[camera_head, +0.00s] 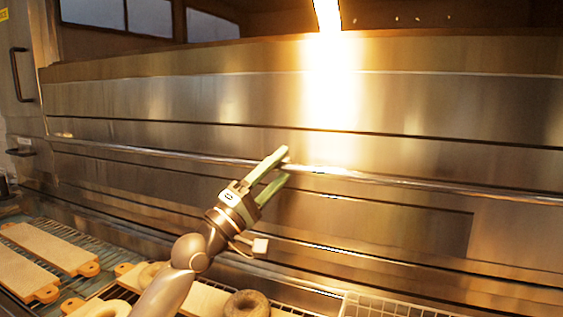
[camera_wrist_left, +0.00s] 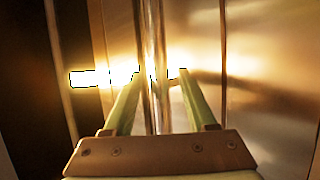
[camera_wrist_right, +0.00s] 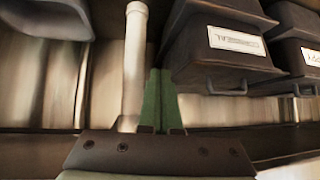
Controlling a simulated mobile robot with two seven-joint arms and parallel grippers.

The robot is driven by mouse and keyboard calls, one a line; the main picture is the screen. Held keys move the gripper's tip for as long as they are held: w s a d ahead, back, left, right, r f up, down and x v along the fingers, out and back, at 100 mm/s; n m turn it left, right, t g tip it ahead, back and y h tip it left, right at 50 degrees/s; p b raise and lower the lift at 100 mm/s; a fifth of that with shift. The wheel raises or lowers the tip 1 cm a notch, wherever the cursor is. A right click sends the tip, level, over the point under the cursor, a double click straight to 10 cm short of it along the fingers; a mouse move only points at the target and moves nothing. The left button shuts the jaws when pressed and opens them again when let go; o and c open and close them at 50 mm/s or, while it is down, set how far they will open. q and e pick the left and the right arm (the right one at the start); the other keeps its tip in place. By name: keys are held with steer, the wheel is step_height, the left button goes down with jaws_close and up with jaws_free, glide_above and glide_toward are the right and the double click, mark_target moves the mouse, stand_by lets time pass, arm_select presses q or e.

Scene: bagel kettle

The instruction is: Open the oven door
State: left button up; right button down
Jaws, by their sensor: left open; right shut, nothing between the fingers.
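The oven's wide steel front (camera_head: 180,100) fills most of the head view, and its door looks shut. A long horizontal bar handle (camera_head: 430,185) runs across it. My left gripper (camera_head: 284,163) is open at the bar, near the middle of the front. In the left wrist view the bar (camera_wrist_left: 154,50) runs between the two open fingers (camera_wrist_left: 155,85), and the jaws are not closed on it. Whether a finger touches the bar is unclear. My right gripper shows only in the right wrist view (camera_wrist_right: 159,75), shut and empty.
Wooden boards (camera_head: 45,245) lie on a rack at the lower left. A bagel (camera_head: 246,303) rests on a board below my left arm, and a wire rack (camera_head: 385,307) is at the lower right. Labelled dark bins (camera_wrist_right: 225,45) and a pale rod (camera_wrist_right: 133,65) are near my right gripper.

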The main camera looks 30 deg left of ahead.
arm_select(q)
steer(key=shift+w+d+r, duration=0.1)
steer(key=shift+w+r, duration=0.05)
steer(key=shift+w, duration=0.1)
steer(key=shift+c, duration=0.4)
jaws_close()
stand_by(0.9)
